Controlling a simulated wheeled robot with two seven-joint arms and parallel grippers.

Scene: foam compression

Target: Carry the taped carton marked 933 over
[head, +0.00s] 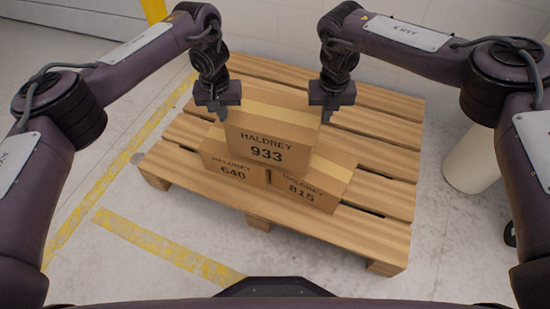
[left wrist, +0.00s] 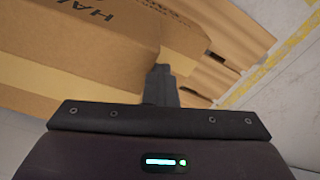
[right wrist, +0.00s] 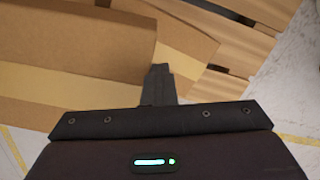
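The taped carton marked 933 (head: 266,151) is on top of two lower cartons on the wooden pallet; I cannot tell whether a small gap lies beneath it. My left gripper (head: 219,112) is at its left side and my right gripper (head: 327,112) at its right side. In the left wrist view the fingers (left wrist: 160,85) are together beside the carton (left wrist: 80,45). In the right wrist view the fingers (right wrist: 159,84) are together beside the carton (right wrist: 75,40). Neither gripper has anything between its fingers. Contact with the carton's sides is hard to tell.
Carton 640 (head: 232,173) and carton 815 (head: 300,191) are side by side below. The pallet (head: 375,190) has bare slats to the right and behind. A white cylinder (head: 470,165) stands right of it. Yellow lines (head: 165,247) mark clear floor at left.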

